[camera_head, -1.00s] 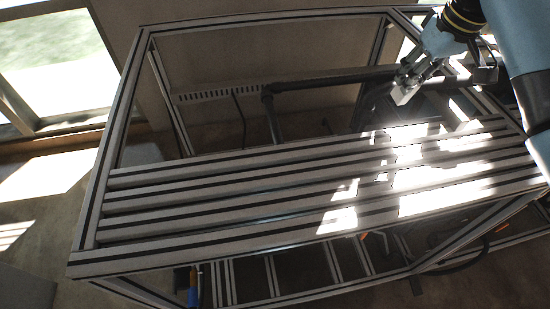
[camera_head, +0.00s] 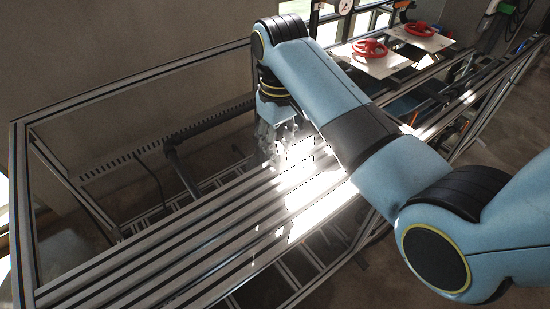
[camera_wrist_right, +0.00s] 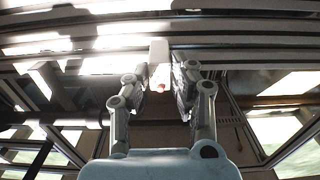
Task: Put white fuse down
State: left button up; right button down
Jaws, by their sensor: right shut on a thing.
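The white fuse (camera_wrist_right: 158,52) is a small pale block in the right wrist view, between the fingers of my right gripper (camera_wrist_right: 163,84). The gripper is shut on it, and a small reddish spot shows at its near end. In the head view my right gripper (camera_head: 278,152) points down at the sunlit far part of the aluminium rails (camera_head: 190,235). Glare there hides the fuse's outline, and I cannot tell whether it touches a rail. My left gripper is not in view.
Two red handwheels (camera_head: 369,49) on white plates stand at the back right. A dark pipe (camera_head: 205,124) runs behind the rails, inside the frame. The rails at the near left are bare, with open gaps between them.

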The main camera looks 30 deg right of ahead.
aim_at(277, 166)
jog(key=shift+s+a+f+p, duration=0.15)
jog(key=shift+f, duration=0.7)
jog(key=shift+s+a+f+p, duration=0.15)
jog(key=shift+a+f, duration=0.05)
jog(key=shift+f, duration=0.6)
jog(key=shift+s+a+f+p, duration=0.15)
jog(key=shift+f, duration=0.7)
jog(key=c, duration=1.1)
grip_release()
jog(key=shift+c, duration=0.2)
jog(key=shift+r, duration=0.1)
notch_tip(277, 166, up, 12)
jog(key=shift+f+b, duration=0.1)
jog(key=shift+b, duration=0.65)
